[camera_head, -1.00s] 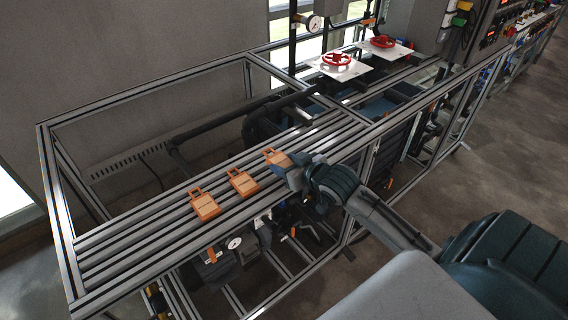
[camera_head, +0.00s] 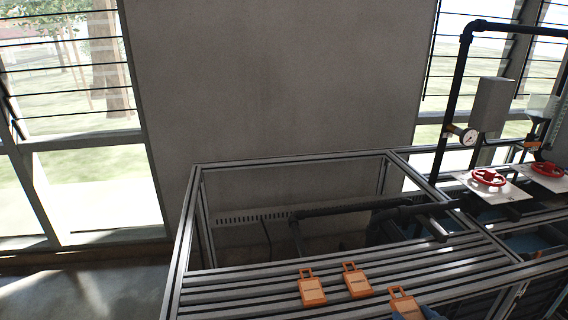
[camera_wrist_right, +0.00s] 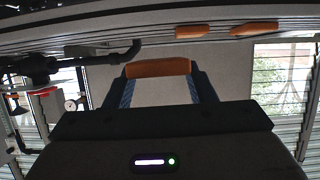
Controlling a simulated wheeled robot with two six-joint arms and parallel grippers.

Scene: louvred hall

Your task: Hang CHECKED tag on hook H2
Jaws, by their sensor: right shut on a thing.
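Three orange tags show in the head view: a left tag (camera_head: 312,289), a middle tag (camera_head: 357,281) and a right tag (camera_head: 404,303). The left and middle tags lie on the slatted metal rack. Their lettering is too small to read. My right gripper (camera_head: 418,314) shows only its bluish fingertips at the bottom edge. In the right wrist view my gripper (camera_wrist_right: 158,90) is shut on the right tag, seen edge-on as an orange bar (camera_wrist_right: 158,68). Whether that tag touches the rack is unclear. I cannot make out hook H2. My left gripper is out of view.
The slatted rack (camera_head: 240,301) fills the bottom middle, with an open metal frame behind it. Red valve wheels (camera_head: 489,177) on white plates and a pressure gauge (camera_head: 468,137) stand at the right. A bare grey wall (camera_head: 280,80) rises behind, between louvred windows.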

